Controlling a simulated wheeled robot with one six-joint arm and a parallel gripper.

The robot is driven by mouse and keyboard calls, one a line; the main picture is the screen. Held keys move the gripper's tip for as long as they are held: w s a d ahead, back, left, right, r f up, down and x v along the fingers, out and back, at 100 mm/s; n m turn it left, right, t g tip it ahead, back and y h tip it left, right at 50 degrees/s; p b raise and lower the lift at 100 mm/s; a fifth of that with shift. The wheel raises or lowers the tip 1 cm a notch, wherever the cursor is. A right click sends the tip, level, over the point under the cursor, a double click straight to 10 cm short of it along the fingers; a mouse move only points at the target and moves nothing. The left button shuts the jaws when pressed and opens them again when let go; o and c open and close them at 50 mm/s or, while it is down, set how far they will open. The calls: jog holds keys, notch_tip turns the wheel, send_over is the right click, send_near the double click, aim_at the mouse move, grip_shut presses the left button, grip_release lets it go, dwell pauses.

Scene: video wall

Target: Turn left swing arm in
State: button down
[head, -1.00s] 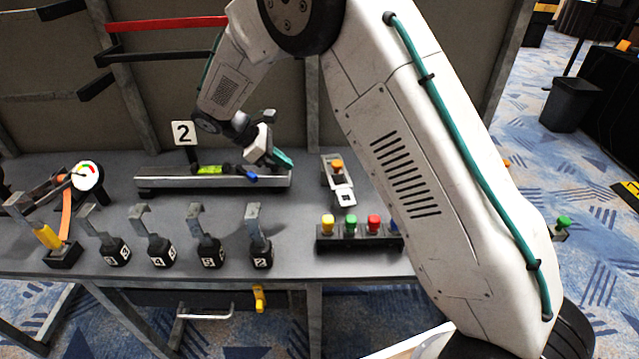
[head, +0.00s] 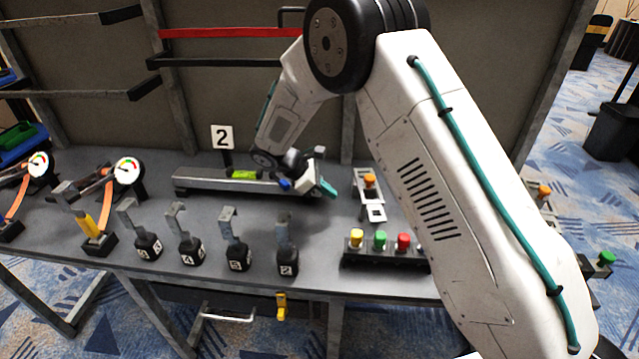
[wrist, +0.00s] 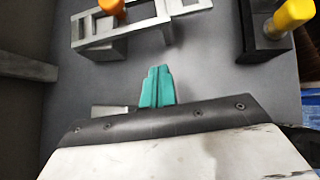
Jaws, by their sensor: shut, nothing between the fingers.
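My gripper (head: 328,189) has teal fingers pressed together with nothing between them, over the table beside the right end of a grey rail; the wrist view shows the fingers (wrist: 157,87) too. No part is marked as the left swing arm, and I cannot tell for certain which one it is. Two dark-ended horizontal bars, an upper one (head: 75,19) and a lower one (head: 85,93), reach in from the left at the wall, far from my gripper. A bent metal handle (head: 230,317) and a yellow grip (head: 281,306) hang below the table front.
Numbered hooks (head: 187,240) stand along the front of the table. A button box (head: 385,262) and an orange-knobbed bracket (head: 370,190) are at the right. Gauges (head: 128,171) and a yellow lever (head: 85,225) are at the left. A red bar (head: 230,32) crosses the wall.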

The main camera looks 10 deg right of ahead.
jog(key=x, duration=0.3)
jog(key=shift+s+d+f, duration=0.1)
jog(key=shift+d+f, duration=0.2)
jog(key=shift+s+d+r, duration=0.1)
jog(key=shift+d, duration=0.5)
jog(key=shift+s+d+r, duration=0.1)
jog(key=shift+d, duration=1.1)
jog(key=shift+s, duration=0.15)
